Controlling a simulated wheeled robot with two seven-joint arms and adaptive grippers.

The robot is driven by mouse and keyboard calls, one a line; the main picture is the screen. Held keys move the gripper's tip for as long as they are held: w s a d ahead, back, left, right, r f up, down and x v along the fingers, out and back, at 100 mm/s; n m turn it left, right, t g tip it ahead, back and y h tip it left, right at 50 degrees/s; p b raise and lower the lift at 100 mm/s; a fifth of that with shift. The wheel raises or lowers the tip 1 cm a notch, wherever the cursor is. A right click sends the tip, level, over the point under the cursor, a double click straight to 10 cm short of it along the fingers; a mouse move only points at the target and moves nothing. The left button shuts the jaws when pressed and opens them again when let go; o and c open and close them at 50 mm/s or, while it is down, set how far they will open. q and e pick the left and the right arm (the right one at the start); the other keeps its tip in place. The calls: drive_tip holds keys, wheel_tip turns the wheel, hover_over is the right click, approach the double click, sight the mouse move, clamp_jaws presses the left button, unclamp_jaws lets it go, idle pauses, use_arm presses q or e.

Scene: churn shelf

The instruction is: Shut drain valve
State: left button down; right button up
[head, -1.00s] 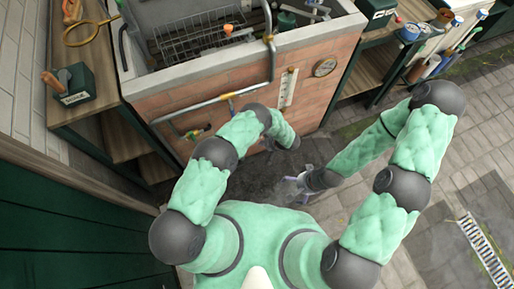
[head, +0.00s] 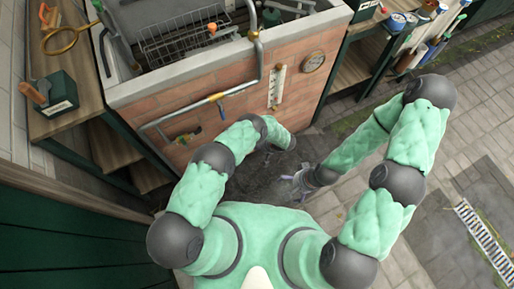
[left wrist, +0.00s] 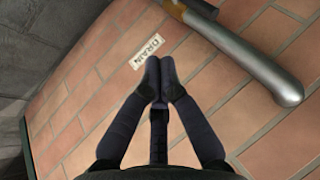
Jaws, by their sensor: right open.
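In the left wrist view, a white label reading DRAIN (left wrist: 146,52) is on the brick wall just beyond my left gripper (left wrist: 160,72). The two fingers are together at the tips, with nothing seen between them. A thick grey pipe or bar (left wrist: 240,58) with a rounded end lies to the upper right of the fingers, apart from them. I cannot tell whether it belongs to the drain valve. In the head view my left gripper is hidden by its own forearm, low by the brick front. My right gripper (head: 297,186) is low, open and empty, over the paving.
A brick-fronted basin (head: 240,82) stands ahead, with a metal pipe (head: 190,108) along its front. A small coloured valve-like fitting (head: 187,136) is below the pipe. A dial (head: 313,61) and a white gauge strip (head: 277,87) are on the brick.

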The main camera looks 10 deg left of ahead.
use_arm(q)
drive_tip(key=a+f+b, duration=0.2)
drive_tip(key=a+f, duration=0.3)
drive_tip(key=a, duration=0.2)
drive_tip(key=shift+s+a+f, duration=0.15)
drive_tip(key=shift+s+a, duration=0.1)
drive_tip(key=shift+s, duration=0.1)
